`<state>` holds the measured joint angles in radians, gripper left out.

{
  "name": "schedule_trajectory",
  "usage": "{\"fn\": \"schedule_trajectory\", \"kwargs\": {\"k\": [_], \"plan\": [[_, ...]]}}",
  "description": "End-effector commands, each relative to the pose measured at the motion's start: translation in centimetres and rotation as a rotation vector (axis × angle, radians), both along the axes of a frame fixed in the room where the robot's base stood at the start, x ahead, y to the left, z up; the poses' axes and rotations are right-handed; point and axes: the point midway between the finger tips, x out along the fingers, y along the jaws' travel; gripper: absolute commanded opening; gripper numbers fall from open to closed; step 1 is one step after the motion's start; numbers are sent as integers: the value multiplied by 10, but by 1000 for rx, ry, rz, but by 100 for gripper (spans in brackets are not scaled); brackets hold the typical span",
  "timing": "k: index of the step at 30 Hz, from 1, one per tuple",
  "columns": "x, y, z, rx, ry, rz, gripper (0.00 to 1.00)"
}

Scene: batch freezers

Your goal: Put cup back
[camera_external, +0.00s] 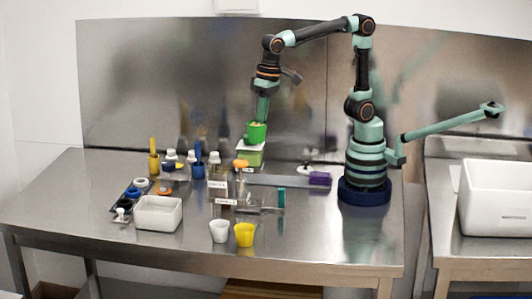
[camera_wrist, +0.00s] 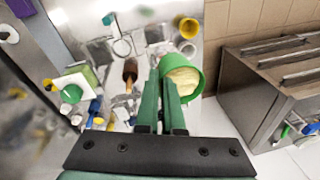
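A green cup (camera_external: 257,133) is held in the air by my gripper (camera_external: 261,121), above the left-middle part of the steel table. In the wrist view the cup (camera_wrist: 197,82) is just right of the green fingers (camera_wrist: 163,70), its mouth facing the camera, with pale yellow contents inside. The fingers are close together at the cup's near-left wall; the exact grip line is partly hidden. A white cup (camera_external: 219,231) and a yellow cup (camera_external: 244,235) stand side by side near the table's front edge. The yellow cup also shows in the wrist view (camera_wrist: 188,27).
A green-and-white box (camera_external: 250,155) stands below the held cup. Left of it are several bottles, a white tub (camera_external: 158,213) and a dark tray (camera_external: 131,195). A clear stand (camera_external: 258,205) is behind the two cups. The table's right front is clear.

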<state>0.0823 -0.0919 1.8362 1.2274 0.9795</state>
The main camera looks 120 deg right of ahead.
Motion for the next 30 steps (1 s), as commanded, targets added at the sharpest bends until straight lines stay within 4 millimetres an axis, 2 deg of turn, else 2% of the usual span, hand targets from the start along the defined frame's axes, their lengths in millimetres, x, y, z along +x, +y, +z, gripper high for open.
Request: {"fn": "schedule_trajectory", "kwargs": {"k": [1, 3, 6, 12, 18, 26, 30], "plan": [[5, 20, 0, -1, -1, 60, 0], [10, 42, 0, -3, -2, 123, 0], [13, 67, 0, -4, -5, 196, 0], [15, 106, -1, -5, -8, 303, 0], [14, 101, -37, -6, -2, 292, 0], [15, 101, -71, -6, -4, 291, 0], [14, 101, -99, -5, 0, 290, 0]]}}
